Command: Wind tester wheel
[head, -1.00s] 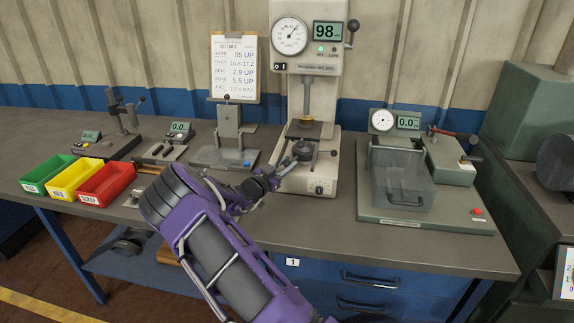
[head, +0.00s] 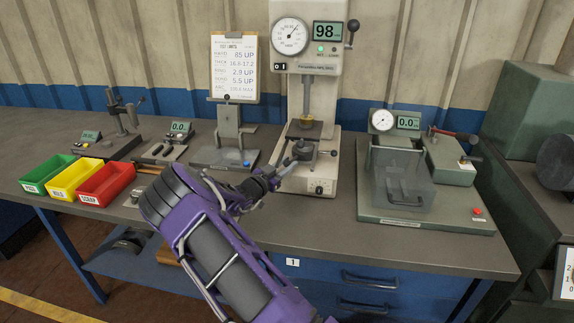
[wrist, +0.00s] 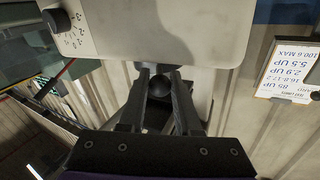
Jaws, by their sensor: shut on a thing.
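The tester (head: 318,190) stands at the middle of the bench, with a round dial and a display reading 98. Its dark wheel (head: 304,150) sits below the small stage (head: 303,130), under a brass tip on the column. My gripper (head: 292,162) reaches in from the lower left at the wheel's front. In the wrist view my gripper (wrist: 160,90) has its two fingers either side of a dark round knob (wrist: 159,86), shut on it. The fingers hide part of the wheel in the head view.
Green, yellow and red bins (head: 103,186) stand at the left. Small gauges and a stand with a limits sheet (head: 235,68) are left of the tester. A green device with a clear guard (head: 405,187) stands to the right. The bench front is clear there.

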